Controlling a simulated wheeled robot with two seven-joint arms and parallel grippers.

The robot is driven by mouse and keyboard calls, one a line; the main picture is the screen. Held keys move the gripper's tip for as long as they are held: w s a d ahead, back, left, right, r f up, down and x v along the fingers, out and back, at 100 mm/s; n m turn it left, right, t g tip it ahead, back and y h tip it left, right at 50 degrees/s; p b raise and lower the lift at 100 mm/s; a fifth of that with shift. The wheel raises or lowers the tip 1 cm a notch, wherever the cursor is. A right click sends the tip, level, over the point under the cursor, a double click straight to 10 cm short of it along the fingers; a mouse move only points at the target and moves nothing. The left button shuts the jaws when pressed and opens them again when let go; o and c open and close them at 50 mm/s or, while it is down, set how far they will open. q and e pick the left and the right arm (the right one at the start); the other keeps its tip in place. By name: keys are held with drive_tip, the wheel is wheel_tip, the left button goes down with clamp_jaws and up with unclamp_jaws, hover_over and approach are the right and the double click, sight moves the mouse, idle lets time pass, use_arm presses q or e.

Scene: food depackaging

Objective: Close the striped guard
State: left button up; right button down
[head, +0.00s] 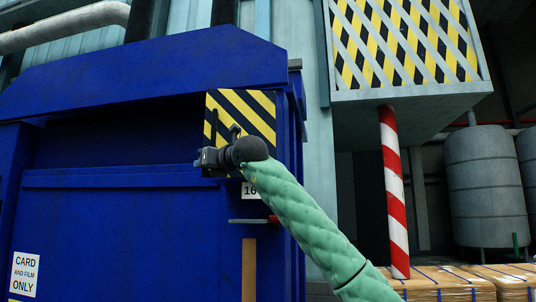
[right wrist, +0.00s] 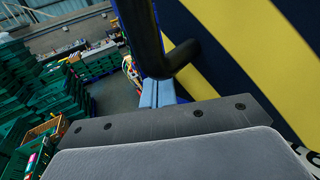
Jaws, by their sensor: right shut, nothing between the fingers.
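The striped guard (head: 245,108) is a yellow and black diagonal panel at the right side of the blue machine's opening. Its stripes fill the upper right of the right wrist view (right wrist: 235,60). A black bar handle (right wrist: 140,30) stands out from the panel and also shows at its left edge in the head view (head: 213,125). My right gripper (head: 199,163) is at the lower left of the guard, shut and empty. Its pale blue fingers (right wrist: 157,92) show at the handle's lower end; I cannot tell whether they touch it. My left gripper is out of view.
The blue machine (head: 120,230) fills the left, with a dark recess left of the guard. A lattice cage (head: 405,45), a red and white post (head: 395,195), a grey tank (head: 485,185) and boxes (head: 440,285) are at right. Green crates (right wrist: 45,115) stand beyond.

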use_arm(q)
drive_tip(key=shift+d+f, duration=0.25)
use_arm(e)
drive_tip(key=w, duration=0.6)
drive_tip(key=shift+w, duration=0.3)
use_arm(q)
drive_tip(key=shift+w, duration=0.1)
use_arm(e)
drive_tip(key=shift+w, duration=0.1)
drive_tip(key=shift+d, duration=0.1)
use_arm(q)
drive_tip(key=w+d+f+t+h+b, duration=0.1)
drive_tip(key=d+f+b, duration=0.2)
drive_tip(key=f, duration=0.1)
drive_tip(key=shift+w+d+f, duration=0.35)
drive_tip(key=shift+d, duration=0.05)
use_arm(e)
drive_tip(key=v, duration=0.7)
drive_tip(key=shift+s+d, duration=0.15)
drive_tip(key=shift+s, duration=0.2)
